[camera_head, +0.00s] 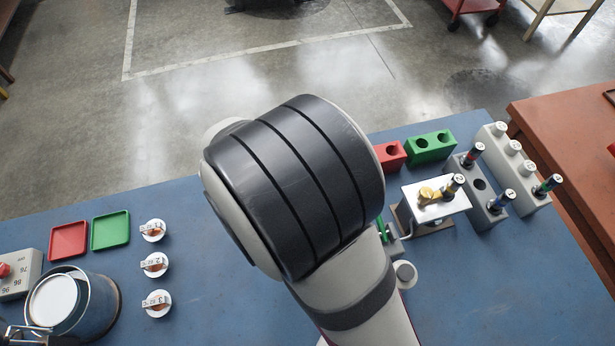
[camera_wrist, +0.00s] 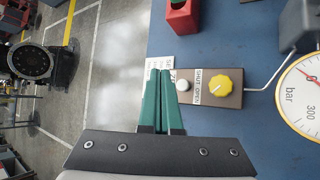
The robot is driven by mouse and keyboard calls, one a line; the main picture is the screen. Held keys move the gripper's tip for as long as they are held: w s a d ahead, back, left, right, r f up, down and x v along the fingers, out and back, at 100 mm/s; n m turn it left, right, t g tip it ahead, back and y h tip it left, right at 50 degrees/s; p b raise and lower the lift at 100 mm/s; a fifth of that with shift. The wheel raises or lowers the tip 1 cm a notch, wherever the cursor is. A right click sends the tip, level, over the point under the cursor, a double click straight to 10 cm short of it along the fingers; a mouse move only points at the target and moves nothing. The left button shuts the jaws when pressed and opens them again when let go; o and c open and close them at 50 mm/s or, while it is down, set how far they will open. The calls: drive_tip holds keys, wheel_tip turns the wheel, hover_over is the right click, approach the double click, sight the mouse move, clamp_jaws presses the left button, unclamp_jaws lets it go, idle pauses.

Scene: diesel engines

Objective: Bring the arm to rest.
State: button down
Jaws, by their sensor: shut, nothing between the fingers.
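My gripper (camera_wrist: 160,72) shows in the wrist view with its two green fingers together, shut and empty. Its tips appear over or beside the left end of a brown control box (camera_wrist: 236,98) with a yellow knob (camera_wrist: 222,85), a pale button (camera_wrist: 183,85) and a "SHUT OPEN" label. I cannot tell the height of the tips above the table. In the head view my own dark-banded arm link fills the middle and hides much of the bench behind it.
The blue bench (camera_head: 205,300) carries red (camera_head: 68,241) and green (camera_head: 111,230) trays, several labelled white discs and a metal pot (camera_head: 92,302) at left. Red and green blocks (camera_head: 432,147), a silver fixture (camera_head: 441,207) and grey holders stand at right. A pressure gauge (camera_wrist: 304,95) is near the box.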

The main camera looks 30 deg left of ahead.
idle(0.4)
drive_tip(key=w+d+r+m+g, duration=0.2)
drive_tip(key=w+d+r+m, duration=0.3)
drive_tip(key=w+d+m, duration=0.4)
drive_tip(key=d+r+m+g+h, duration=0.1)
drive_tip(key=d+r+m, duration=0.25)
drive_tip(key=d, duration=0.25)
drive_tip(key=s+d+r+m+g, duration=0.2)
drive_tip(key=s+d+m+g, duration=0.2)
drive_tip(key=s+d+m, duration=0.65)
drive_tip(key=s+d+m+g+y, duration=0.1)
drive_tip(key=s+m+y, duration=0.3)
drive_tip(key=s, duration=1.1)
drive_tip(key=m+g, duration=0.1)
drive_tip(key=m, duration=0.2)
drive_tip(key=shift+s+m, duration=0.3)
drive_tip(key=shift+m, duration=0.1)
